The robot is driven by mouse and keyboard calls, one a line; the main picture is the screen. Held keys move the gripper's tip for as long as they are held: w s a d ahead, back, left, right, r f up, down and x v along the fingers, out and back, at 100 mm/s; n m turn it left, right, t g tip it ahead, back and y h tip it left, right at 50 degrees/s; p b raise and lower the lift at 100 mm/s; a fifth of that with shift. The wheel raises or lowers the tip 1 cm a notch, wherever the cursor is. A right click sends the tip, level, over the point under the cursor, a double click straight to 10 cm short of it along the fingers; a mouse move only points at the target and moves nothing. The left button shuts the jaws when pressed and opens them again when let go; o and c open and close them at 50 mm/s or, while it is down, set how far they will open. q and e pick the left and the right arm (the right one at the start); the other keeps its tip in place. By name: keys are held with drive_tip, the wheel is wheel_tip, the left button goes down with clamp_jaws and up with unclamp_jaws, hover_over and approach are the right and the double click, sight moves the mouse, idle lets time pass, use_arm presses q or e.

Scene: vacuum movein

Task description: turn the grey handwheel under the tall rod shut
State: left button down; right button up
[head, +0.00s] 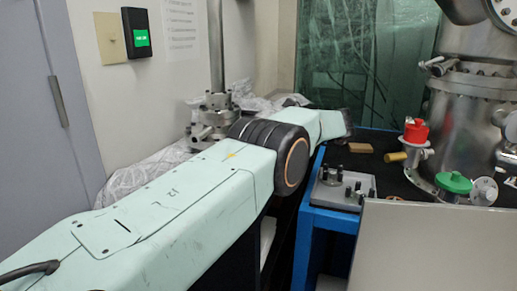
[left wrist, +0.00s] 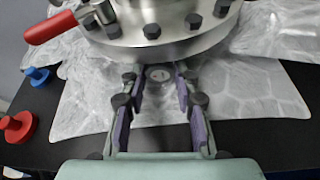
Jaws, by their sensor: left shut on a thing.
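The tall steel rod (head: 216,48) rises from a steel fitting (head: 214,112) beyond my left arm in the head view. In the left wrist view my left gripper (left wrist: 161,84) has its two purple-padded fingers on either side of a small round grey piece, which I take as the grey handwheel (left wrist: 160,75). The gripper is shut on it, just below a bolted steel flange (left wrist: 165,38). The flange and foil hide part of the handwheel. In the head view my arm covers this spot, and the gripper's fingers do not show. My right gripper is not in view.
A red handle (left wrist: 50,28) sticks out left of the flange. Blue (left wrist: 37,75) and red (left wrist: 17,127) knobs stand at lower left. Crumpled foil (left wrist: 90,85) lies around. A green handwheel (head: 453,182) and a pale handwheel (head: 484,191) sit at the right chamber.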

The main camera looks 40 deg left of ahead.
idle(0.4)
use_arm(q)
drive_tip(key=c, duration=1)
unclamp_jaws()
